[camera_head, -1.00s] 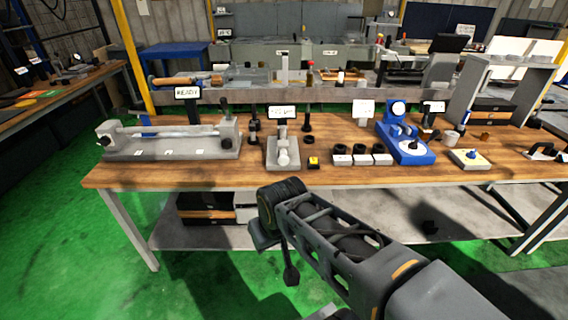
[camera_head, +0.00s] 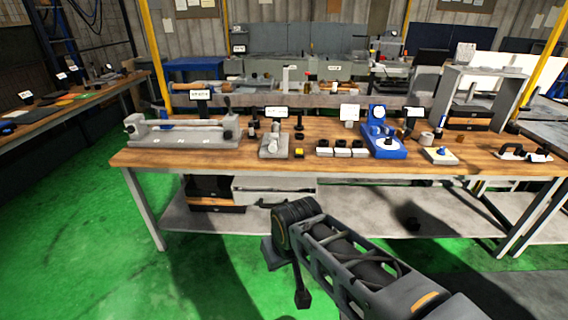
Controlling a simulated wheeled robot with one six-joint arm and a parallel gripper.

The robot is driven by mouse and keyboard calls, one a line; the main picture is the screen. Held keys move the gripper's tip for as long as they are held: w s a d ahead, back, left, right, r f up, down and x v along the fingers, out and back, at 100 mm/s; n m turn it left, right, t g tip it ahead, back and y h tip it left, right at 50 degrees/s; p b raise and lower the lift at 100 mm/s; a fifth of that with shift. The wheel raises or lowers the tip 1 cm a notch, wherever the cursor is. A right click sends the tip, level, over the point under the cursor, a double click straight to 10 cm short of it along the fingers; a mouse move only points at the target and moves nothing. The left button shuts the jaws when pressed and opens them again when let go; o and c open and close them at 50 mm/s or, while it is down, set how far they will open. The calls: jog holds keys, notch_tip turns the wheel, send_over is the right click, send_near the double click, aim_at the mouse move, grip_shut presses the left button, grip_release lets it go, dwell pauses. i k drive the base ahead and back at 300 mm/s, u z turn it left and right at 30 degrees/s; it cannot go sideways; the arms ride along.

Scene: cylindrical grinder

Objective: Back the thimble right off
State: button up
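A thimble cannot be made out for certain at this distance. A small grey stand (camera_head: 274,146) with a rounded light metal device on it is at the left middle of the wooden bench (camera_head: 330,163), below a white label card. A small frame-shaped tool (camera_head: 512,152) lies at the bench's right end; whether either one carries the thimble is too small to tell. The end of my arm, with my gripper (camera_head: 302,297) pointing down, is in front of the bench, low and apart from everything on it. Its fingers are too dark and small to read.
A long grey bench fixture (camera_head: 183,131) is at the left. A blue dial-gauge stand (camera_head: 382,140), several small blocks (camera_head: 341,151) and a grey open shelf (camera_head: 497,92) are to the right. Another bench (camera_head: 75,100) runs along the left. Green floor (camera_head: 95,240) is clear at front left.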

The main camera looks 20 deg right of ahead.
aim_at(272, 148)
jog(key=z, duration=1.6)
jog(key=k, duration=0.1)
jog(key=u, duration=2.7)
jog(key=i, duration=0.8)
jog(key=z, duration=0.1)
jog(key=i, duration=0.75)
jog(key=z, duration=1)
jog(key=i, duration=0.3)
jog(key=z, duration=0.15)
